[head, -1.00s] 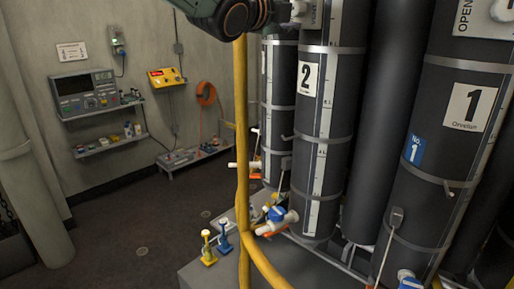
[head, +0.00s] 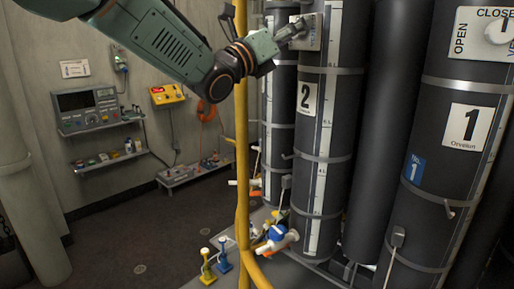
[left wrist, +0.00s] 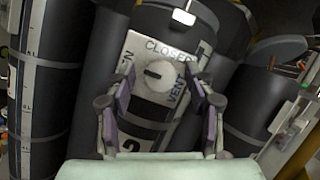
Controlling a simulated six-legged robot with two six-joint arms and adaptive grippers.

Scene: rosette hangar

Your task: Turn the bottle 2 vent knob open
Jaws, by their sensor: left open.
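Bottle 2 (head: 311,160) is a tall dark cylinder with a white "2" label, left of centre in the cluster in the head view. Its vent plate (head: 313,38) is near the top, partly behind my left gripper (head: 297,29). In the left wrist view the plate (left wrist: 145,53) reads CLOSED and VENT, with another word partly hidden at left. My right gripper is out of view.
A yellow pole (head: 241,140) stands in front of the bottles. Bottle 1 (head: 430,180) is at right, with its own vent plate (head: 482,35). Wall shelves with instruments (head: 88,108) are at left. The floor at left is largely clear.

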